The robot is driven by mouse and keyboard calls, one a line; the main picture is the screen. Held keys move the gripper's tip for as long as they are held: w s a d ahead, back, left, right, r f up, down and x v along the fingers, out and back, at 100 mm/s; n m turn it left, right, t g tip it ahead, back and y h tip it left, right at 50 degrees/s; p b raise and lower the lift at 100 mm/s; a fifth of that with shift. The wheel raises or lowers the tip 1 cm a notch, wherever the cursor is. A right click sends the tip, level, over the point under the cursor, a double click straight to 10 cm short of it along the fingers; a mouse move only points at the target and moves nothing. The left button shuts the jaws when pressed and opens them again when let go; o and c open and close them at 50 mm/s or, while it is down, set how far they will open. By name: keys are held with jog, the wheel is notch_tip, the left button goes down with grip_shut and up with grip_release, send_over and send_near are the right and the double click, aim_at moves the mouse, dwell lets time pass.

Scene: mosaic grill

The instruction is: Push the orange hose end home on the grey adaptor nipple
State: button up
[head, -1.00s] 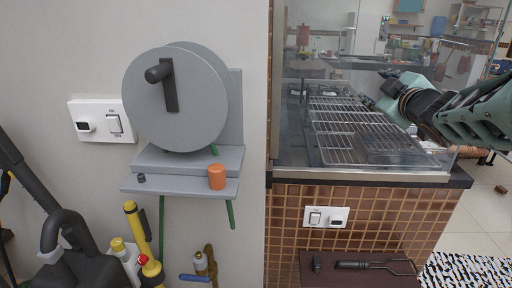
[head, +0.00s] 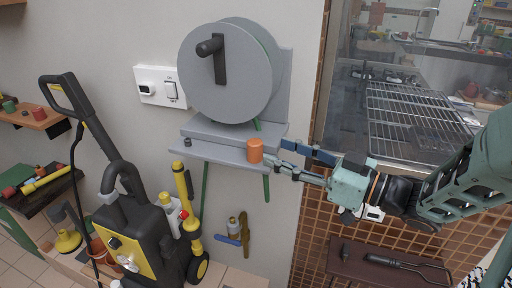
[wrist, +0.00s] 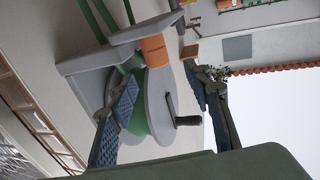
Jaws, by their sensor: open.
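The orange hose end (head: 255,150) stands upright at the right front of the grey reel's shelf (head: 215,152). It also shows in the wrist view (wrist: 155,50), beyond the gap between my fingertips. My gripper (head: 279,152) is open and empty, its fingers pointing left at the hose end from the right. The fingertips are close to it; I cannot tell whether they touch. A small dark grey stub (head: 187,142) sits at the shelf's left end. It may be the adaptor nipple, but it is too small to be sure.
The grey hose reel (head: 225,85) with a crank is on the wall above. A green hose (head: 205,188) hangs under the shelf. A brass tap with a blue handle (head: 230,240) is lower down. A black and yellow pressure washer (head: 140,225) stands left; the grill (head: 415,120) is right.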

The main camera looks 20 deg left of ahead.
aim_at(261, 145)
jog(key=x, duration=0.7)
jog(key=shift+w+a+f, duration=0.2)
jog(key=shift+a, duration=0.15)
jog(key=shift+c, duration=0.2)
grip_shut()
jog(key=shift+r, duration=0.15)
